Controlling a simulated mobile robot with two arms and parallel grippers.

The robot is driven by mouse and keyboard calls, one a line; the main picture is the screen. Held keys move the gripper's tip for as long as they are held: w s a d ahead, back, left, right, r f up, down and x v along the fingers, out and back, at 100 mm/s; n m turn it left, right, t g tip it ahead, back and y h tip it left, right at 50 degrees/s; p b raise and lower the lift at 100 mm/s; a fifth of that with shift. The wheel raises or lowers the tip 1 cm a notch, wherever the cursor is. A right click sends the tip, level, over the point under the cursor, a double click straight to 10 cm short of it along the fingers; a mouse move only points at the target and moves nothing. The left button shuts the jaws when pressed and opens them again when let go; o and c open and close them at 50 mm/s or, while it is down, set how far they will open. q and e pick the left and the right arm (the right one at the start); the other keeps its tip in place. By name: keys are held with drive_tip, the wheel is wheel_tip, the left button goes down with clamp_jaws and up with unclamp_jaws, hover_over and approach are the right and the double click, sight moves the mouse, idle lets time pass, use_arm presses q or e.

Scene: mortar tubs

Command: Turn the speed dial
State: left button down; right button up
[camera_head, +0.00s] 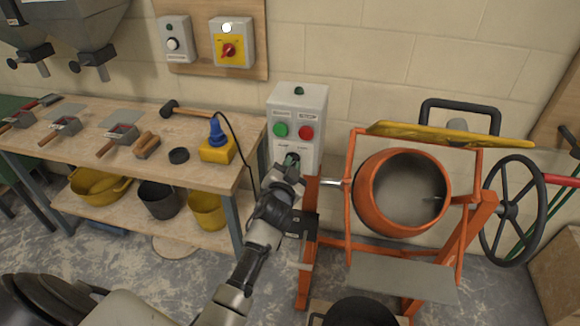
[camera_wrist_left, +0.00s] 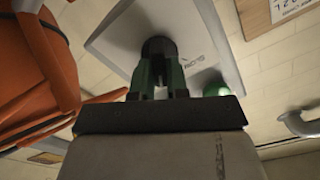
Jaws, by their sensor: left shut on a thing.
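The speed dial (camera_wrist_left: 158,47) is a dark round knob on the grey control box. In the wrist view my left gripper (camera_wrist_left: 158,75) has its two green-edged fingers on either side of the dial, shut on it. In the head view my left gripper (camera_head: 290,165) reaches the lower part of the control box (camera_head: 298,100) and mostly hides the dial. A green button (camera_head: 281,130) and a red button (camera_head: 306,132) sit above the dial. My right gripper is not in view.
An orange mixer (camera_head: 400,190) with a handwheel (camera_head: 508,210) stands to the right of the box. A wooden bench (camera_head: 205,175) with hand tools and a yellow block (camera_head: 217,150) with a blue plug is at left. A black bucket (camera_head: 358,312) is in front.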

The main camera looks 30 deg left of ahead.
use_arm(q)
drive_tip(key=shift+m, duration=0.5)
drive_tip(key=c, duration=1.1)
unclamp_jaws()
drive_tip(key=b+v, duration=0.1)
drive_tip(key=v, duration=0.9)
drive_tip(key=shift+s+b, duration=0.4)
drive_tip(key=shift+f, duration=0.1)
